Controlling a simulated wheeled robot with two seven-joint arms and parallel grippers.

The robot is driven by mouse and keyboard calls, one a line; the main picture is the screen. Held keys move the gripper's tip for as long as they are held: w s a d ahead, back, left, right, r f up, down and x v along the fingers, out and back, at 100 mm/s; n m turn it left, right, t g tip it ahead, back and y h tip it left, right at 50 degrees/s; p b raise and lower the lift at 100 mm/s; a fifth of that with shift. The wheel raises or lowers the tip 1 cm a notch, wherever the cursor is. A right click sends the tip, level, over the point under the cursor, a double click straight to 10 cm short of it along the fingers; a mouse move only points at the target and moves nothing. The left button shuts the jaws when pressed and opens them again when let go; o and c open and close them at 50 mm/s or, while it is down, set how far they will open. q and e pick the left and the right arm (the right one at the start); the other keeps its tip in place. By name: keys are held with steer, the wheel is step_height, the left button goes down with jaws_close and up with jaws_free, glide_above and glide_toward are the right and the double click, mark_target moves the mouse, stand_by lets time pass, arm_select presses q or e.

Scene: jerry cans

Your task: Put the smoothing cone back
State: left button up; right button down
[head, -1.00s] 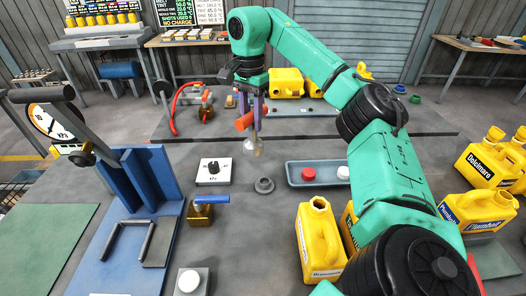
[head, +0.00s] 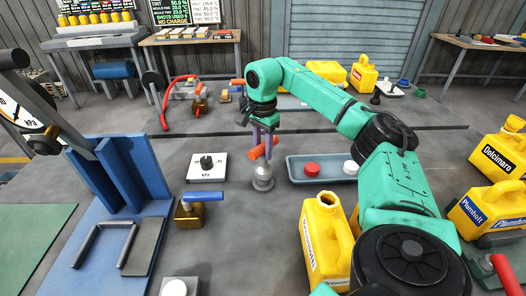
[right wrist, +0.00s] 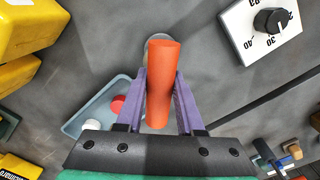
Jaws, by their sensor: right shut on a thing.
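My right gripper (head: 263,140), with purple fingers, is shut on the orange handle (head: 261,150) of the smoothing cone. The cone's clear, silvery body (head: 263,172) hangs below the handle, over the small dark grey round holder (head: 263,185) on the bench. The cone's lower end meets or nearly meets the holder; I cannot tell whether it rests fully in it. In the right wrist view the orange handle (right wrist: 162,85) lies between both fingers and hides most of the cone. My left gripper is not in view.
A blue-grey tray (head: 325,180) with a red and a white cap stands right of the holder. A white dial plate (head: 207,167) and a brass valve (head: 189,215) stand to the left. Yellow jerry cans (head: 326,240) stand in front on the right.

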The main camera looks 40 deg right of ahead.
steer(key=shift+f, duration=0.5)
steer(key=shift+w+d+f, duration=0.1)
steer(key=shift+w, duration=0.05)
steer(key=shift+f, duration=0.4)
steer(key=shift+f, duration=0.2)
steer(key=c, duration=0.5)
jaws_free()
